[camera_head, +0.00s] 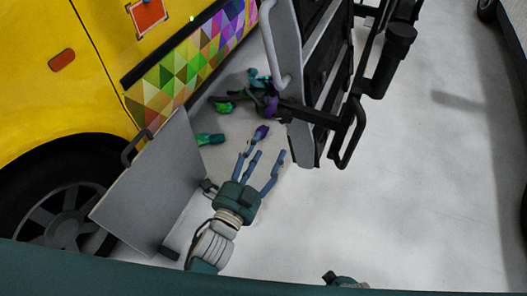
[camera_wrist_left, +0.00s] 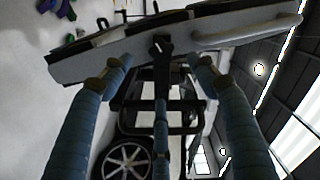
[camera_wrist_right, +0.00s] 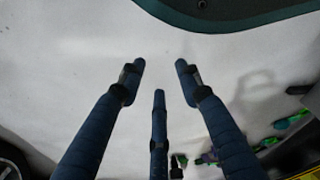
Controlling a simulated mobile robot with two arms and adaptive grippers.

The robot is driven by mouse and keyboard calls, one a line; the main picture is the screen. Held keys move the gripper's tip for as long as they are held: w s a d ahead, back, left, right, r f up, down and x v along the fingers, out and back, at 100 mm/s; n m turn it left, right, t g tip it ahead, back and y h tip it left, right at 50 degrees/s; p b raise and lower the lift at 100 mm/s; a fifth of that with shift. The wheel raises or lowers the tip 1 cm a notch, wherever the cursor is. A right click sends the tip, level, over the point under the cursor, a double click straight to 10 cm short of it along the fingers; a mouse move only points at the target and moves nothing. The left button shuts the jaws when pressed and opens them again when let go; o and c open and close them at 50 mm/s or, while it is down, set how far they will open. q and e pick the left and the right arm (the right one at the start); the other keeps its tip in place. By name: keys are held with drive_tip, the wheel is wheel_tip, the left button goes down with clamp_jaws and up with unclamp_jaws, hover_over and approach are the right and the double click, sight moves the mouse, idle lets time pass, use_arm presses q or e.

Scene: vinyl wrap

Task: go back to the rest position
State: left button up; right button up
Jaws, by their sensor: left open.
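My left gripper (camera_head: 263,157) reaches in from the lower left in the head view, its fingers spread and nothing held between them. It is over the pale floor, between a grey panel and the dark rack. In the left wrist view my left gripper (camera_wrist_left: 161,62) shows its fingers apart in front of the rack's grey board. My right gripper (camera_wrist_right: 159,72) shows in the right wrist view, fingers apart and empty over the floor. Only a small dark piece, perhaps of the right arm, shows at the head view's bottom edge.
A yellow vehicle (camera_head: 60,95) with a colourful triangle-patterned wrap (camera_head: 183,70) stands at left. The grey panel (camera_head: 150,190) leans by its wheel. The dark rack (camera_head: 325,75) stands close beyond my left gripper. Green and purple items (camera_head: 225,103) lie nearby. Floor at right is clear.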

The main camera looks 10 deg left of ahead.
idle(0.3)
use_arm(q)
drive_tip(key=s+a+f+n+g+y+p, duration=0.2)
drive_tip(key=s+a+f+n+g+p, duration=0.15)
drive_tip(key=s+f+p, duration=0.45)
drive_tip(key=s+a+f+n+g+y+p, duration=0.1)
drive_tip(key=s+a+f+n+g+p, duration=0.3)
drive_tip(key=f+p, duration=0.6)
drive_tip(key=s+a+f+n+g+y+p, duration=0.1)
drive_tip(key=s+a+g+p, duration=0.2)
drive_tip(key=s, duration=0.6)
drive_tip(key=s+a+f+n+g+p, duration=0.1)
drive_tip(key=s+a+p, duration=0.3)
drive_tip(key=s, duration=0.6)
drive_tip(key=s+a+f+n+g+y+p, duration=0.1)
drive_tip(key=s+a+n+g+p, duration=0.2)
drive_tip(key=s+p, duration=0.4)
drive_tip(key=s+a+g, duration=0.1)
drive_tip(key=s, duration=0.2)
drive_tip(key=shift+a+f+g+y, duration=0.3)
drive_tip(key=shift+f+g, duration=0.05)
use_arm(e)
drive_tip(key=s+d+r+g, duration=0.1)
drive_tip(key=s+d+r, duration=0.2)
drive_tip(key=s+r, duration=1.2)
wheel_tip(320, 180, up, 4)
drive_tip(key=shift+s+r, duration=0.1)
drive_tip(key=shift+s, duration=0.2)
